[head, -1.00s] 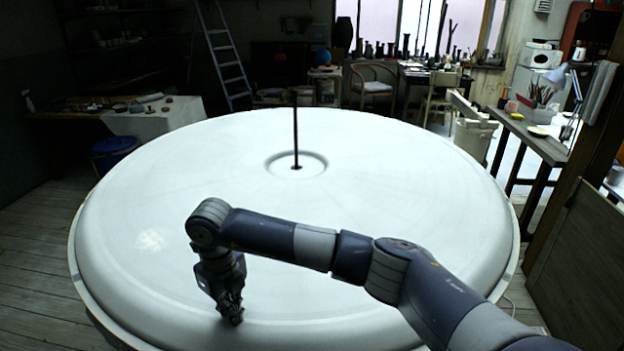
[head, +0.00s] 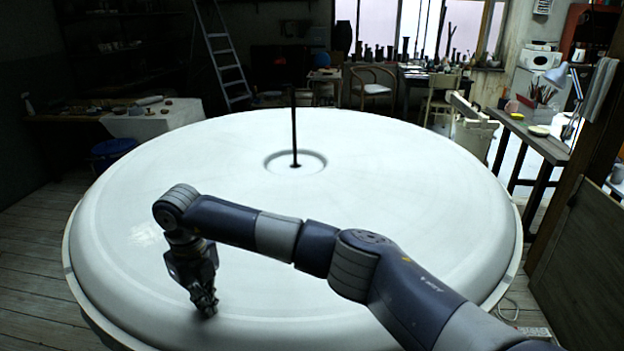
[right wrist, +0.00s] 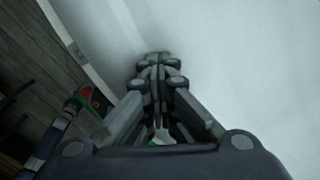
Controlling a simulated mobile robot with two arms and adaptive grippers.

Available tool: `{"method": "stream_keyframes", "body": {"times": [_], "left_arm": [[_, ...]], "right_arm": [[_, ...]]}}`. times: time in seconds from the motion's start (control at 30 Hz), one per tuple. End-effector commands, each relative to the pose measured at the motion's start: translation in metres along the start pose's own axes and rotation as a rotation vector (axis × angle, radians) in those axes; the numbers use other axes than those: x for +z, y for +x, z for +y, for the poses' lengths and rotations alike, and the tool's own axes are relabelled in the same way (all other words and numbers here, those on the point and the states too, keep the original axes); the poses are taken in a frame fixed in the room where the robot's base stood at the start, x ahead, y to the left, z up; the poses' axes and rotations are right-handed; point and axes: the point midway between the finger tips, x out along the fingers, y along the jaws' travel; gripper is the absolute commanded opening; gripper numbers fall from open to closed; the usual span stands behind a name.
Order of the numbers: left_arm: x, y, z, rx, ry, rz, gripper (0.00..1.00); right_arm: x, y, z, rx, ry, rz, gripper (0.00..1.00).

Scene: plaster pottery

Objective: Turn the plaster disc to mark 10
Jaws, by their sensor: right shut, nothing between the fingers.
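The plaster disc (head: 380,215) is large, white and round, and fills the middle of the head view. A thin dark rod (head: 295,125) stands upright in the round recess at its centre. My right gripper (head: 206,308) points down at the disc's near left part, close to its rim. It is shut and empty. In the right wrist view the shut fingertips (right wrist: 152,58) are at or just above the white surface (right wrist: 240,60); I cannot tell whether they touch. Mark 10 cannot be made out. My left gripper is not in view.
A worktable (head: 535,140) with a lamp stands at the right, and a low bench (head: 150,120) with small pieces at the left back. A blue bucket (head: 112,152) and a ladder (head: 220,55) stand behind the disc. Bare wooden floor (head: 35,260) shows at the left.

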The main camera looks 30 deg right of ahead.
Motion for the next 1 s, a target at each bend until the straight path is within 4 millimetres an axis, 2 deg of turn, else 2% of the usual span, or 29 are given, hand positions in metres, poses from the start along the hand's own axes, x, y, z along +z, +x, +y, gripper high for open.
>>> {"method": "stream_keyframes", "body": {"times": [0.03,0.43,1.0], "left_arm": [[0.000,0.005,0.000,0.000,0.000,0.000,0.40],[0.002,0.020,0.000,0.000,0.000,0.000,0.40],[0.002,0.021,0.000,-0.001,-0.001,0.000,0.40]], "right_arm": [[0.004,0.006,0.005,0.003,-0.003,-0.001,0.00],[0.027,0.005,0.015,0.002,-0.002,0.004,0.00],[0.029,0.004,0.014,-0.001,0.002,0.010,0.00]]}}
